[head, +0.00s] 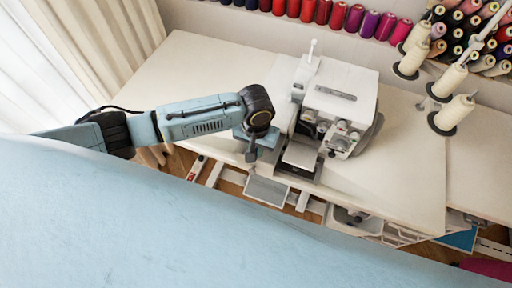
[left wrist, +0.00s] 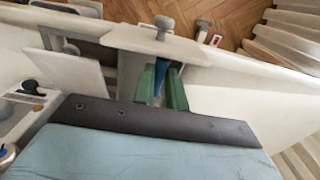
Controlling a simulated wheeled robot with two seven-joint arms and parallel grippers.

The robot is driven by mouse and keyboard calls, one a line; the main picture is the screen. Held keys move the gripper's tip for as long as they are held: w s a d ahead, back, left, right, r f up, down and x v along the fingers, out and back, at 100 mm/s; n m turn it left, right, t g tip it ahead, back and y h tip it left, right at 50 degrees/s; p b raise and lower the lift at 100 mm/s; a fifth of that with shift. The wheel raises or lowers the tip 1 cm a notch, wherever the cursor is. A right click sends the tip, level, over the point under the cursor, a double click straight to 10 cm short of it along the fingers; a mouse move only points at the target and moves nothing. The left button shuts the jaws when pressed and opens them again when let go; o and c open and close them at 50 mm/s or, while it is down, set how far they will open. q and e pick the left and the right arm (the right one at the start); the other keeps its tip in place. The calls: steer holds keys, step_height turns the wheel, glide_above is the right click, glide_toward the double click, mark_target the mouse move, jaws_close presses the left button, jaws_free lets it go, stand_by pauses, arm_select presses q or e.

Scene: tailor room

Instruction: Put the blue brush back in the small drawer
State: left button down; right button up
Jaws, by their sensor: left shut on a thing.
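My left gripper (left wrist: 161,86) has green fingers, seen in the left wrist view just behind a white drawer front. They are shut on the blue brush (left wrist: 158,76), of which only a narrow blue part shows between them. The small drawer (left wrist: 150,44) is pulled out, with a grey knob (left wrist: 163,24) on its front. The fingers point down at the drawer's opening; how deep the brush sits is hidden. My right gripper is not in view.
A white sewing machine (head: 335,98) stands on the white table (head: 405,165) right of my left gripper. Cones of thread (head: 452,112) stand at the right. The table's left part is clear.

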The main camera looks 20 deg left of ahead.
arm_select(q)
steer(key=shift+f+b, duration=0.55)
steer(key=shift+f, duration=0.05)
steer(key=shift+f+b, duration=0.3)
steer(key=shift+f, duration=1.25)
steer(key=c, duration=1.3)
jaws_free()
steer(key=shift+c, duration=0.2)
steer(key=shift+r, duration=0.1)
step_height(320, 180, up, 13)
steer(key=p, duration=0.2)
steer(key=shift+r, duration=0.1)
